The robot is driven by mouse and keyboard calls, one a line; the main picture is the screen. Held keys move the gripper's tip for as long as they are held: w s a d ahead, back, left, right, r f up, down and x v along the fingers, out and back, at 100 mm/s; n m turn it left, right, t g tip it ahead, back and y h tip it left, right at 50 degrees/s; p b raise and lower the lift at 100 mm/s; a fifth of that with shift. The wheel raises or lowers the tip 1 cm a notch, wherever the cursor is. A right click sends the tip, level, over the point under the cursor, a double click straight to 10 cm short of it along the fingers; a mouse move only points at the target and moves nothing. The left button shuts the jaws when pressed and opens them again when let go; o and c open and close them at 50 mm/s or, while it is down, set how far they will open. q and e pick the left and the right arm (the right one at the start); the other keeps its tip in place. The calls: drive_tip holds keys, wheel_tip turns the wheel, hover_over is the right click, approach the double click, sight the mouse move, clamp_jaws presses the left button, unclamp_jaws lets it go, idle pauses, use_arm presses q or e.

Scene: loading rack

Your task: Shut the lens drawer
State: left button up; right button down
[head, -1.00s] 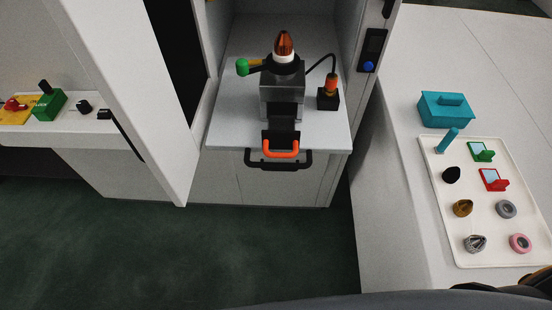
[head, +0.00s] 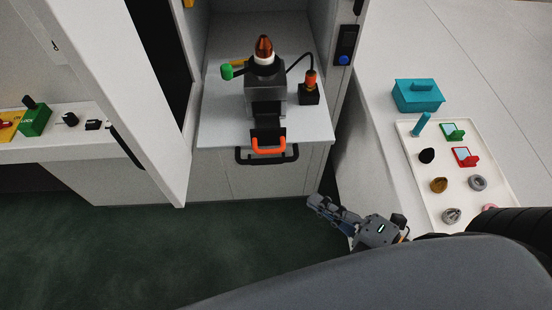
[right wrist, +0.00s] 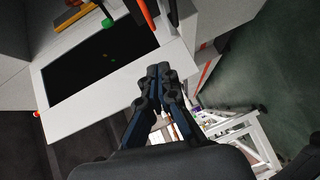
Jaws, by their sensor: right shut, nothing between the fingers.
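A grey device (head: 265,94) with an amber-tipped top stands on a pull-out shelf (head: 222,125) in the open cabinet. The lens drawer (head: 267,126), black with an orange handle (head: 269,148), juts out from the device's front, so it stands open. A black shelf handle (head: 250,158) sits just below it. My right gripper (head: 314,201) is shut and empty, low in front of the cabinet, to the right of and below the orange handle, apart from it. Its closed fingers also show in the right wrist view (right wrist: 160,74). My left gripper is not in view.
A green knob (head: 227,72) and a cabled black box with an orange top (head: 309,94) flank the device. The cabinet door (head: 120,105) stands open at left. A table at right holds a teal box (head: 417,96) and a white tray (head: 438,208) of small parts. Floor in front is free.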

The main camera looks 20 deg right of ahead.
approach(261, 154)
drive_tip(key=a, duration=0.2)
drive_tip(key=w, duration=0.1)
drive_tip(key=w+p, duration=0.2)
drive_tip(key=w, duration=0.1)
drive_tip(key=shift+a+f, duration=0.15)
drive_tip(key=shift+f, duration=0.15)
drive_tip(key=shift+w+f, duration=0.15)
drive_tip(key=shift+w, duration=0.3)
